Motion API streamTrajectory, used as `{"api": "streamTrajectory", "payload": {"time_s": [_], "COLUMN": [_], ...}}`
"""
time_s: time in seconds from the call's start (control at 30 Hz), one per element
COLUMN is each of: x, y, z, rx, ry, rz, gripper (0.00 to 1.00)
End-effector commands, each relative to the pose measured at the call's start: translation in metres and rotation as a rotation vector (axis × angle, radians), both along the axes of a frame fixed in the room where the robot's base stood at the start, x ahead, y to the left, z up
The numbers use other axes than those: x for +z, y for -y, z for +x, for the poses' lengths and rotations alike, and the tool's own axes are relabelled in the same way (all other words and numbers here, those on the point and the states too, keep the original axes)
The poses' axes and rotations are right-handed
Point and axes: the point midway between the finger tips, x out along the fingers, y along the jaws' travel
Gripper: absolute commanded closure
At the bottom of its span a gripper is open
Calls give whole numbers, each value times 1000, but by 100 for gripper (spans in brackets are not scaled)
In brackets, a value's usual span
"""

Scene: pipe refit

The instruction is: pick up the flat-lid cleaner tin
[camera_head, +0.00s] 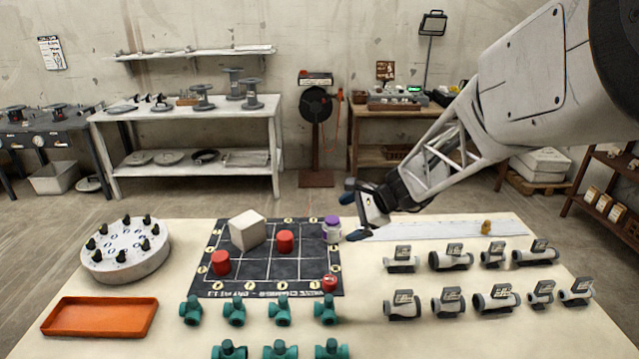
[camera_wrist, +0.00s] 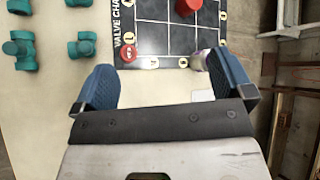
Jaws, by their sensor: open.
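A small white tin with a purple lid (camera_head: 332,229) stands upright at the right edge of the dark gridded board (camera_head: 255,263). It looks like the cleaner tin, but I cannot read a label or tell the lid's shape. In the wrist view, the tin (camera_wrist: 200,61) shows beside the right finger, partly hidden by it. My gripper (camera_head: 356,211) is open and empty, just right of the tin in the head view. In the wrist view, my gripper (camera_wrist: 163,70) points towards the board edge, and the tin is off-centre, near the right finger.
Red cylinders (camera_head: 285,242) and a pale block (camera_head: 247,230) stand on the board. A small red piece (camera_head: 329,283) sits at its near right corner. Teal fittings (camera_head: 280,311) lie in front; several grey valves (camera_head: 450,258) stand right. An orange tray (camera_head: 100,316) lies left.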

Motion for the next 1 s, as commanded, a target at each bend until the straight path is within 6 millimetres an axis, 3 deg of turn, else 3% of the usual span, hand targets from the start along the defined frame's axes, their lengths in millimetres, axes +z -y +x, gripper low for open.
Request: {"api": "streamTrajectory", "payload": {"time_s": [0.03, 0.3, 0.5, 0.7, 1.0], "x": [-14, -85, -139, -166, -172], "y": [1, 9, 21, 29, 31], "z": [19, 107, 155, 177, 181], "rx": [-52, -345, -537, -632, -651], "ry": [-31, -185, -283, -330, -339], "rz": [45, 303, 470, 553, 571], "gripper": [1, 1, 1, 1, 1]}}
